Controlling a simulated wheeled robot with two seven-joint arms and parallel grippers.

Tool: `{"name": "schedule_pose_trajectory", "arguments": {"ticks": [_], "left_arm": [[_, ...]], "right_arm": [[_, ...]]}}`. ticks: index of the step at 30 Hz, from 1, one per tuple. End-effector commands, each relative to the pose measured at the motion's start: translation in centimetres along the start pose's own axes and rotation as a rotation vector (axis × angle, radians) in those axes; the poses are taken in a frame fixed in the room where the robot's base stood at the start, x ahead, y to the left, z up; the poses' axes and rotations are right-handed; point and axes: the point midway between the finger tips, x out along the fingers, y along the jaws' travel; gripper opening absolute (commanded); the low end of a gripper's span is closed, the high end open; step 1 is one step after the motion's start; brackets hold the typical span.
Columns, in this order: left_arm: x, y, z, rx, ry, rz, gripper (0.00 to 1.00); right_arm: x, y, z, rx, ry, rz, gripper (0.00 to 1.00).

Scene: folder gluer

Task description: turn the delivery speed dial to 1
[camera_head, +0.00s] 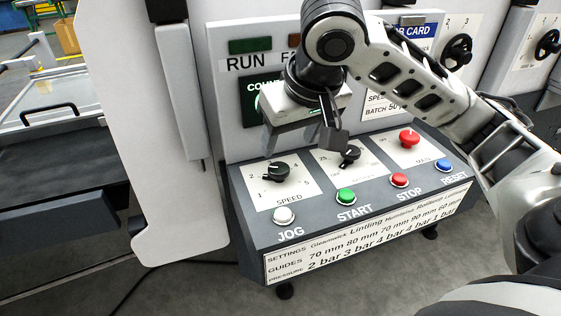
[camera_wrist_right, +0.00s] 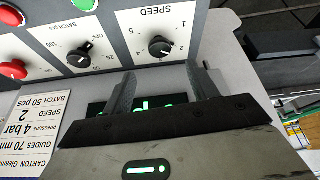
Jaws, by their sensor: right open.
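The black SPEED dial (camera_head: 277,171) sits on a white scale plate at the left of the sloping control panel. It also shows in the right wrist view (camera_wrist_right: 160,46), just beyond the fingertips. Its white mark points to the upper left in the head view, toward the side of the 2. I cannot tell the exact number. My right gripper (camera_head: 303,142) is above the panel, up and to the right of the dial. In the wrist view my right gripper (camera_wrist_right: 167,72) has its two fingers wide apart, with nothing between them. My left gripper is out of view.
The black batch dial (camera_head: 349,155) and a red knob (camera_head: 409,138) are right of the SPEED dial. Below are the white JOG button (camera_head: 284,215), green START (camera_head: 346,196), red STOP (camera_head: 399,180) and blue RESET (camera_head: 444,166). A white machine panel (camera_head: 150,120) stands at the left.

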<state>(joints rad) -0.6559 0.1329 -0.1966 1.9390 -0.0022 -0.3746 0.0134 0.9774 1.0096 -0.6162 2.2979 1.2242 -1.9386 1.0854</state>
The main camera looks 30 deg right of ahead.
Motion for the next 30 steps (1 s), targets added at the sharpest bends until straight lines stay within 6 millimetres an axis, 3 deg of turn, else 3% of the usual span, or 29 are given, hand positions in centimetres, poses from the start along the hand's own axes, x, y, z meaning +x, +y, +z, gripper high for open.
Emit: {"name": "schedule_pose_trajectory", "arguments": {"ticks": [6,12,25,26,30], "left_arm": [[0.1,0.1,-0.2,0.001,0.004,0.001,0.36],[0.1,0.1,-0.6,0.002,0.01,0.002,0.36],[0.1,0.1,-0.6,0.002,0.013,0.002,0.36],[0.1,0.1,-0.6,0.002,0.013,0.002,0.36],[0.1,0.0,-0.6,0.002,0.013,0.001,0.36]], "right_arm": [[4.8,0.1,0.1,0.001,-0.004,0.002,0.58],[7.6,0.0,0.0,0.0,-0.001,0.001,0.58],[8.7,0.0,0.0,-0.001,0.002,0.0,0.58],[8.7,0.0,0.0,-0.001,0.002,0.0,0.56],[8.7,0.0,0.0,-0.001,0.002,0.0,0.17]]}}
